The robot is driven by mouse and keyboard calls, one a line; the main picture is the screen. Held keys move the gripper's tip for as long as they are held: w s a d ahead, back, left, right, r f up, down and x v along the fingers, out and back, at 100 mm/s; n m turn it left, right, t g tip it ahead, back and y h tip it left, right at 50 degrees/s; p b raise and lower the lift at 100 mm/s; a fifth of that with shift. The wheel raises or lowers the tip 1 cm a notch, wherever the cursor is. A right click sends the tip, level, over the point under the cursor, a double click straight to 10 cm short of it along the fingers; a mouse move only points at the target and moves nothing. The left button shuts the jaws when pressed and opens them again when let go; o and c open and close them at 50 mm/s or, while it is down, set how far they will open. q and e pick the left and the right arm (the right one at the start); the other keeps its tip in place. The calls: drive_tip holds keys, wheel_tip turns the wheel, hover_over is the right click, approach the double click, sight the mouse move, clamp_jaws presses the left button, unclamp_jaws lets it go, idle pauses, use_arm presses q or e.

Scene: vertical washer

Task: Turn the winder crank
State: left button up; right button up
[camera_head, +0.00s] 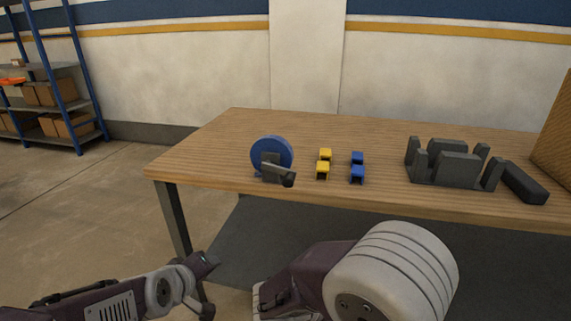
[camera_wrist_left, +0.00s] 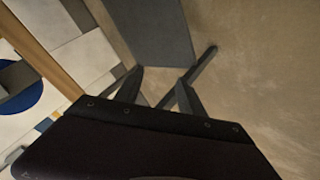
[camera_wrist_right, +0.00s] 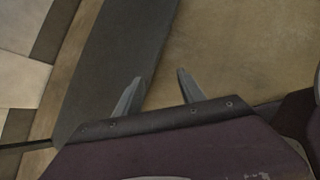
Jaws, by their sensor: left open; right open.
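Part of the blue disc (camera_wrist_left: 18,92) also shows at the left of the left wrist view. My left gripper (camera_head: 208,285) is open and empty, in front of and below the table edge. It also shows in the left wrist view (camera_wrist_left: 160,78). My right gripper (camera_wrist_right: 160,76) is open and empty; in the head view its fingers are not clearly visible.
A dark grey slotted fixture (camera_head: 456,168) and a dark bar (camera_head: 525,184) are farther right. A brown box (camera_head: 553,135) is at the right edge. The table (camera_head: 210,142) is clear behind the winder.

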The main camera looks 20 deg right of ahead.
drive_tip(key=w+r+n+t+h+p, duration=0.2)
drive_tip(key=w+r+n+t, duration=0.35)
drive_tip(key=r, duration=0.45)
drive_tip(key=n+t+p, duration=0.2)
drive_tip(key=n+t, duration=0.6)
approach(287, 185)
drive_tip(key=x, duration=0.2)
drive_tip(key=shift+y, duration=0.3)
drive_tip(key=b+x, duration=0.2)
drive_tip(key=x, duration=0.6)
drive_tip(key=shift+w+d, duration=0.15)
drive_tip(key=shift+d, duration=0.1)
use_arm(q)
drive_tip(key=s+a+f+m+g+y, duration=0.2)
drive_tip(key=s+a+f+g, duration=0.1)
drive_tip(key=s+a, duration=0.5)
drive_tip(key=s+a+f+m+g+y, duration=0.1)
drive_tip(key=s+a+f+g, duration=0.3)
drive_tip(key=s+a, duration=0.4)
drive_tip(key=shift+s+a+f+m+y, duration=0.3)
drive_tip(key=shift+f+m+y, duration=0.1)
drive_tip(key=shift+f+m, duration=0.2)
use_arm(e)
clamp_jaws()
